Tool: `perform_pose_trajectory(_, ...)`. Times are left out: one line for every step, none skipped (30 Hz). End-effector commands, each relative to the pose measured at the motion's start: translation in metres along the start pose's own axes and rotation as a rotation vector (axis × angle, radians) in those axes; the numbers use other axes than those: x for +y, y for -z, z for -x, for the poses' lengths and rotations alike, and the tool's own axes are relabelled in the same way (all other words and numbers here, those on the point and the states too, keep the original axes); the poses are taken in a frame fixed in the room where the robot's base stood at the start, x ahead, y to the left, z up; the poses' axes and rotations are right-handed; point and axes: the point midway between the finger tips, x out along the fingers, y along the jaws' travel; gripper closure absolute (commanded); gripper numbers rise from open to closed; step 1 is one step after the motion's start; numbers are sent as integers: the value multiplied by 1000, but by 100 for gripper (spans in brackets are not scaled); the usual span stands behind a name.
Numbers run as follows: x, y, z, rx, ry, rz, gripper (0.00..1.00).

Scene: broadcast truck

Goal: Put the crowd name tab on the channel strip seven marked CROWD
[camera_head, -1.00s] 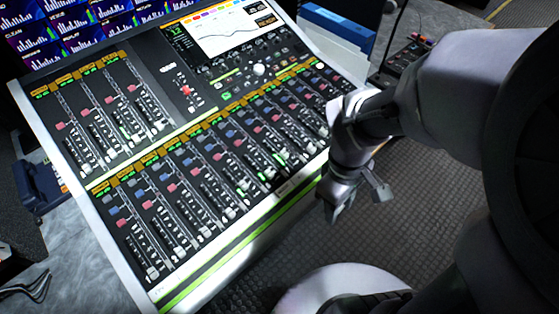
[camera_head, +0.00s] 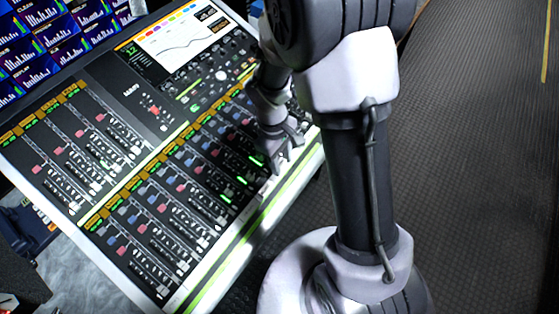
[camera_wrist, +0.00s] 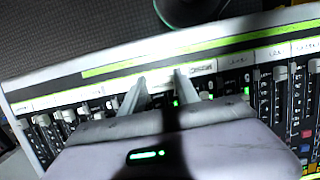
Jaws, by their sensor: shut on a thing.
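The mixing console (camera_head: 215,270) shows in the head view with rows of faders. My gripper (camera_head: 287,157) is low over its front edge, at the right part of the lower fader row. In the wrist view my gripper (camera_wrist: 160,76) has its fingertips at the pale label strip (camera_wrist: 60,100), with a small gap between them. It is shut on the crowd name tab, which is too small and shaded to make out. A label with dark lettering (camera_wrist: 202,68) shows just right of the fingers. I cannot read which strip is marked CROWD.
Faders with lit green marks (camera_wrist: 244,90) stand close around my fingers. A green stripe (camera_wrist: 130,66) runs along the console's front edge. Dark floor (camera_head: 480,180) lies open to the right in the head view. A screen (camera_head: 180,40) is at the console's back.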

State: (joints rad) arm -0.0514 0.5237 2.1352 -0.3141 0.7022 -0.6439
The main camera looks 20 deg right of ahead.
Motion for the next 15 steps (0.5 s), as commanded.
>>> perform_pose_trajectory(0, 2, -10, -2, 1, 0, 100)
perform_pose_trajectory(0, 3, -18, -2, 2, 1, 100)
perform_pose_trajectory(0, 4, -28, -2, 1, 1, 100)
perform_pose_trajectory(0, 5, -34, -2, 1, 0, 100)
perform_pose_trajectory(0, 6, -38, -2, 1, 0, 100)
perform_pose_trajectory(0, 6, -38, -1, 1, 0, 100)
perform_pose_trajectory(0, 6, -37, 0, 0, 0, 100)
perform_pose_trajectory(0, 6, -36, 0, 0, 0, 100)
perform_pose_trajectory(0, 6, -35, 0, 0, 0, 100)
perform_pose_trajectory(0, 6, -35, 0, 0, 0, 100)
perform_pose_trajectory(0, 6, -34, 0, 0, 0, 100)
perform_pose_trajectory(0, 6, -35, 0, 0, 0, 100)
perform_pose_trajectory(0, 6, -36, 0, 0, 0, 100)
perform_pose_trajectory(0, 6, -37, 0, 0, 0, 100)
perform_pose_trajectory(0, 6, -39, 0, 0, 0, 100)
